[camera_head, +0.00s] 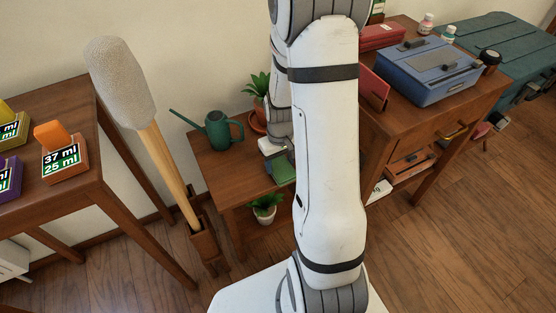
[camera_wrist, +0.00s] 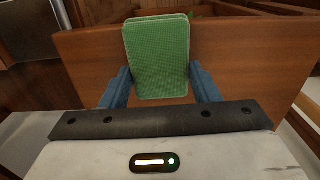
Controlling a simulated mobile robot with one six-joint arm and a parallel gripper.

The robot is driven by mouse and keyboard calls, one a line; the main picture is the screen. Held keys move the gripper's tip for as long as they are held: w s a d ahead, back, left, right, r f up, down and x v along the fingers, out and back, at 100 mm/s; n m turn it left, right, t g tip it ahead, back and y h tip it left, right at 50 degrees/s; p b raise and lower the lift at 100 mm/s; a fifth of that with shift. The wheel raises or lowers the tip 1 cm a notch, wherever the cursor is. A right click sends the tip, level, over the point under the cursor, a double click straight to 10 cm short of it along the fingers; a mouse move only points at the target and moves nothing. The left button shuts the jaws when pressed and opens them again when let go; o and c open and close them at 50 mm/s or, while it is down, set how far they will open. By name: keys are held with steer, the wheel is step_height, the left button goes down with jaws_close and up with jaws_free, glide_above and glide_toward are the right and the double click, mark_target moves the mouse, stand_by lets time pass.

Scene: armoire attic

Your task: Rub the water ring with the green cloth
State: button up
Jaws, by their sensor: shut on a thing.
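The green cloth (camera_wrist: 157,55) is a folded pad held between the two blue fingers of my gripper (camera_wrist: 160,88) in the wrist view. In the head view the cloth (camera_head: 283,171) shows at my gripper (camera_head: 272,157), over or on the small low table (camera_head: 222,172). My arm hides part of that table. I cannot tell whether the cloth touches the wood. The water ring is not visible in either view.
A green watering can (camera_head: 218,129) and a potted plant (camera_head: 257,108) stand on the low table's back part. A second plant (camera_head: 265,207) sits below. A long-handled duster (camera_head: 125,85) leans at left. A blue toolbox (camera_head: 427,70) stands on the right cabinet.

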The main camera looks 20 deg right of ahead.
steer(key=shift+r+p, duration=2.25)
steer(key=shift+r, duration=0.75)
steer(key=shift+w, duration=0.1)
step_height(320, 180, up, 3)
steer(key=shift+p, duration=1.2)
